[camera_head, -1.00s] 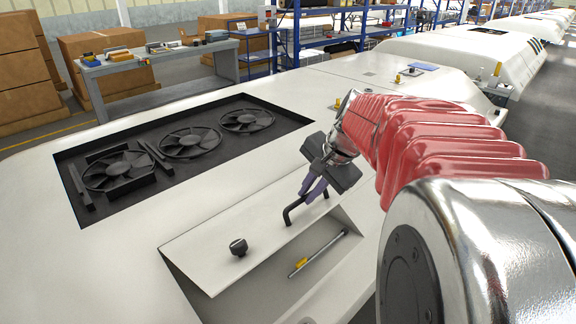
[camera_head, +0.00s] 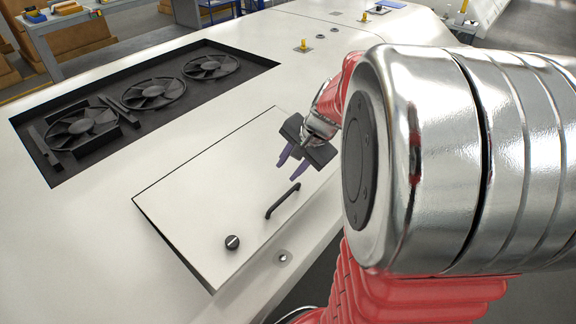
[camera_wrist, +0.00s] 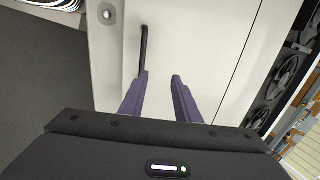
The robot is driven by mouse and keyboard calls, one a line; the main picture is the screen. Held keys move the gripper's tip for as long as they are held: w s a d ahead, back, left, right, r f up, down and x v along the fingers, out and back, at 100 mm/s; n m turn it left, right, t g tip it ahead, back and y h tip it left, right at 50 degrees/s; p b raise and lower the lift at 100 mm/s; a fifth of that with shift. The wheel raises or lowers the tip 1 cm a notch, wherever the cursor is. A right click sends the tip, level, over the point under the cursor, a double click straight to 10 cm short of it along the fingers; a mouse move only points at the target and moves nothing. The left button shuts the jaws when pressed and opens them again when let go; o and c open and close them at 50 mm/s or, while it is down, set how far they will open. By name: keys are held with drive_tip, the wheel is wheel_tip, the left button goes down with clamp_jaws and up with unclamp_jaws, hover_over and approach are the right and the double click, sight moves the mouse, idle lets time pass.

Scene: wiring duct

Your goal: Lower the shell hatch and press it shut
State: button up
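The pale shell hatch (camera_head: 200,200) lies almost level with the shell (camera_head: 120,245). A dark line runs along its left edge; I cannot tell whether it is fully seated. It carries a black bar handle (camera_head: 283,201) and a black round knob (camera_head: 232,242) near its front edge. My gripper (camera_head: 289,165) is over the hatch, behind the handle. In the wrist view my gripper (camera_wrist: 160,77) has its two purple fingers apart with nothing between them. The handle (camera_wrist: 144,50) shows just beyond the left fingertip, not between the fingers. Contact with the hatch cannot be told.
A small round metal fitting (camera_head: 283,257) sits on the shell in front of the hatch. A recess with black fans (camera_head: 150,93) lies behind and left. A yellow-topped fitting (camera_head: 304,45) stands farther back. The shell left of the hatch is clear.

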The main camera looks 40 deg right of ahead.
drive_tip(key=v, duration=1.3)
drive_tip(key=shift+s+r, duration=0.2)
drive_tip(key=shift+r, duration=0.1)
drive_tip(key=s+a+f+n, duration=0.2)
drive_tip(key=s+a+n, duration=0.1)
drive_tip(key=a+n, duration=0.4)
drive_tip(key=s+a+f+n+h, duration=0.1)
drive_tip(key=s+a+n, duration=0.3)
drive_tip(key=a+n, duration=0.4)
drive_tip(key=a+f, duration=0.1)
drive_tip(key=a, duration=0.5)
drive_tip(key=shift+s+a+f+t, duration=0.15)
drive_tip(key=shift+s+f+t, duration=0.1)
drive_tip(key=shift+t, duration=0.15)
drive_tip(key=shift+c, duration=0.5)
